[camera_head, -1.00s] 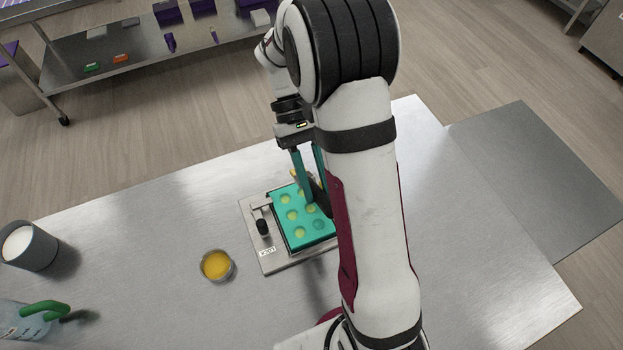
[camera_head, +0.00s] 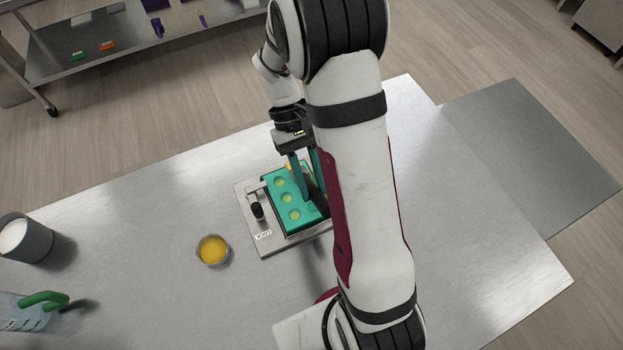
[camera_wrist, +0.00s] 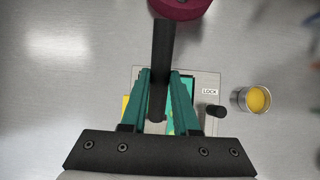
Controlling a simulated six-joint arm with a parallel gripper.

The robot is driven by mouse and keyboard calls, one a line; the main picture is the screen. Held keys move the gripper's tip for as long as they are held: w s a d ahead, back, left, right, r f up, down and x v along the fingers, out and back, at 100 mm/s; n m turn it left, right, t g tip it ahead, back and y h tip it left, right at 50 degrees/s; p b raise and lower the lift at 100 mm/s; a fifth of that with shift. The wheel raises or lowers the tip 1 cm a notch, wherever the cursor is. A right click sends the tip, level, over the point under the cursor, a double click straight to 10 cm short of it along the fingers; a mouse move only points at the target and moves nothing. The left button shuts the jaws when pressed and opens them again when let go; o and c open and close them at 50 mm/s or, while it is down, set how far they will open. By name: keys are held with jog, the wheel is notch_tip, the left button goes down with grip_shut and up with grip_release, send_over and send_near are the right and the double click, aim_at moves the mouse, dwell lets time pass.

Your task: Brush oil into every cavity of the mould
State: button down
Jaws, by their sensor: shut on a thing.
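The teal mould (camera_head: 293,207) sits on a metal base plate; the left-column cavities that show look yellowish, the rest are hidden behind my gripper and arm. My gripper (camera_head: 311,190) is over the mould's right part. In the wrist view my gripper (camera_wrist: 160,78) is shut on the dark handle of the brush (camera_wrist: 162,48). The brush's bristles are hidden, so I cannot tell whether they touch a cavity. A small round cup of yellow oil (camera_head: 212,250) stands left of the mould; it also shows in the wrist view (camera_wrist: 257,99).
The base plate (camera_head: 246,225) carries a black knob (camera_head: 257,211) and a LOCK label. A grey cup with white contents (camera_head: 24,240) and a clear jug with a green handle (camera_head: 28,312) stand at the table's left.

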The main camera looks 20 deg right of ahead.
jog(key=shift+f, duration=0.7)
jog(key=shift+s, duration=0.15)
jog(key=shift+s, duration=1.7)
jog(key=shift+s+f, duration=0.1)
jog(key=shift+s, duration=1.05)
jog(key=s, duration=0.7)
